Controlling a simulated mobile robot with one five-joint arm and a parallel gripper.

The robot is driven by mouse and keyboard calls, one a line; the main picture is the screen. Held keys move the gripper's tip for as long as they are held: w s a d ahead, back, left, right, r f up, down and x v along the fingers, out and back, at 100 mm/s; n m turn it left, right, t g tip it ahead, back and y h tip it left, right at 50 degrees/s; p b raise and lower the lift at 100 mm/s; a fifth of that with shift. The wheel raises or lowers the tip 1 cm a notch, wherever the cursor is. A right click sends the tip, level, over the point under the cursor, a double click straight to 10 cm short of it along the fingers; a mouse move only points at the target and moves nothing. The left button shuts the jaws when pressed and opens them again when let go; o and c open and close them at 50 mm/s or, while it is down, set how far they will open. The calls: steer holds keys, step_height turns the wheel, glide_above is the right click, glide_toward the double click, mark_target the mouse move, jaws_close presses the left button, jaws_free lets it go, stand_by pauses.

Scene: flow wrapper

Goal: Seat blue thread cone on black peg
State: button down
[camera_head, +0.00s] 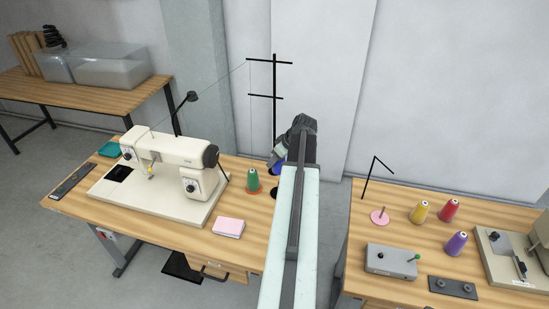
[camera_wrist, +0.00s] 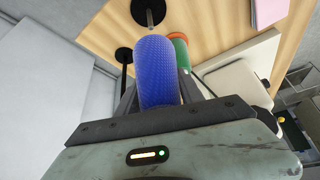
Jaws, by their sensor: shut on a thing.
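The blue thread cone (camera_wrist: 156,75) is held in my gripper (camera_wrist: 160,92), with a finger on each side of it. In the head view a sliver of the blue cone (camera_head: 276,160) shows beside my gripper (camera_head: 283,156); my arm hides the rest. The black peg (camera_wrist: 148,12), a short pin on a round black base, stands on the table beyond the cone's far end in the wrist view. Its black base (camera_head: 274,194) is partly hidden by my arm in the head view. The cone appears raised above the table and apart from the peg.
A green cone (camera_head: 253,179) stands on an orange base left of the peg. A tall black thread stand (camera_head: 274,100) rises behind. The sewing machine (camera_head: 170,165) and a pink pad (camera_head: 228,228) are further left. A second table (camera_head: 400,220) with more cones stands right.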

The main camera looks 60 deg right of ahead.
steer(key=shift+f+b, duration=5.95)
steer(key=shift+f, duration=0.1)
steer(key=c, duration=0.7)
jaws_free()
steer(key=shift+o, duration=0.2)
steer(key=shift+s+r, duration=0.1)
steer(key=shift+r, duration=0.05)
steer(key=p+v, duration=0.7)
steer(key=shift+s+r, duration=0.2)
steer(key=shift+r, duration=0.15)
steer(key=shift+f, duration=0.15)
